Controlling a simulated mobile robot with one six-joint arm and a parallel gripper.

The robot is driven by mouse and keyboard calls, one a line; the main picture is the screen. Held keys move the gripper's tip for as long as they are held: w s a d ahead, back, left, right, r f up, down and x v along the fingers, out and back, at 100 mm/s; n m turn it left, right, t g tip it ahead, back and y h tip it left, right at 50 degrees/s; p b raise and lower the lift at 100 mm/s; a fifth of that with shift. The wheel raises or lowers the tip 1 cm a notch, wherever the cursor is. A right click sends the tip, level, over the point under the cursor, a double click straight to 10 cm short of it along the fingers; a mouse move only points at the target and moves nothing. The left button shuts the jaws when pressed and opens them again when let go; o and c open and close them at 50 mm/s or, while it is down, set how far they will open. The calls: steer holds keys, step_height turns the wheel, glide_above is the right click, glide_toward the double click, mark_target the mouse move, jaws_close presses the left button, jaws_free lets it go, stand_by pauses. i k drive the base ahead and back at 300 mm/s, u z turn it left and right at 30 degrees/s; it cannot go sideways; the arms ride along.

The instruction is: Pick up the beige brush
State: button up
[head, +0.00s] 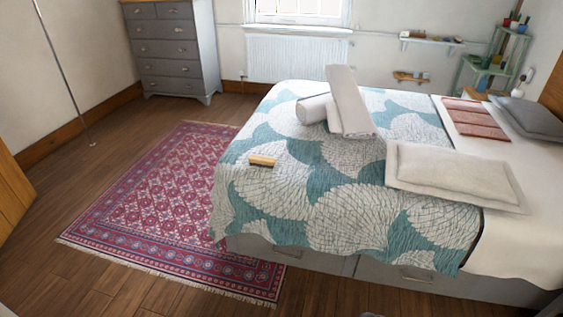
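The beige brush (262,161) is a small block with a pale tan top and a darker lower edge. It lies on the patterned quilt of the bed, near the left edge of the mattress. Nothing touches or covers it from above. My gripper is not in view, so its state and its distance from the brush do not show.
The bed (310,260) has drawers below. A red rug (165,205) covers open floor on the left. A grey chest of drawers (172,50) stands behind.

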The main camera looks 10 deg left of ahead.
mark_target(255, 160)
steer(key=z, duration=0.05)
steer(key=i, duration=1.25)
steer(key=u, duration=0.15)
steer(key=k, duration=0.15)
steer(key=u, duration=2.95)
